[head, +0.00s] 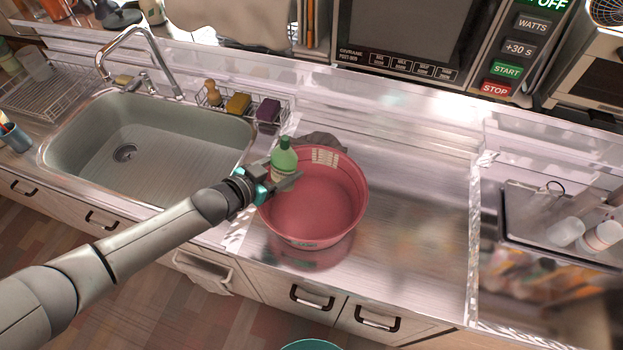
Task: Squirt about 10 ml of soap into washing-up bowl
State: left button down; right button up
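The red washing-up bowl (337,210) stands on the metal counter to the right of the sink, and its inside looks empty. A green soap bottle (284,156) is upright at the bowl's left back rim. My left gripper (283,180) is at the lower part of the bottle, one finger crossing in front of it. The fingers hide the bottle's base, so I cannot tell whether they grip it or what it rests on. My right gripper is not in view.
The sink (175,150) with its tap (150,50) is at the left. A wire caddy (228,112) with sponges and a brush hangs at its back right. A microwave (420,40) stands behind. The counter (425,200) right of the bowl is clear, up to a dark tray (520,215).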

aim_at(272, 160)
pick_arm(q)
notch_tip(272, 160, up, 3)
jog(key=shift+f+m+p, duration=0.1)
jog(key=shift+m+p, duration=0.2)
jog(key=shift+p, duration=0.8)
jog(key=shift+y, duration=0.4)
jog(key=shift+r+m+y+p, duration=0.3)
jog(key=shift+r+m+p, duration=0.1)
jog(key=shift+p, duration=0.2)
jog(key=shift+d+f+m+t+y+b, duration=0.1)
jog(key=shift+f+m+t+y+b, duration=0.2)
jog(key=shift+f+m+y+b, duration=0.45)
jog(key=shift+f+b, duration=0.1)
jog(key=shift+b, duration=0.2)
jog(key=shift+d+f+m+y, duration=0.1)
jog(key=shift+m+y, duration=0.15)
jog(key=shift+m, duration=0.1)
jog(key=shift+b, duration=0.3)
jog(key=shift+r, duration=0.3)
jog(key=shift+w+a+r+m+t+y, duration=0.1)
jog(key=shift+a+r+m+t+y, duration=0.2)
jog(key=shift+m+y, duration=0.15)
jog(key=shift+a, duration=0.1)
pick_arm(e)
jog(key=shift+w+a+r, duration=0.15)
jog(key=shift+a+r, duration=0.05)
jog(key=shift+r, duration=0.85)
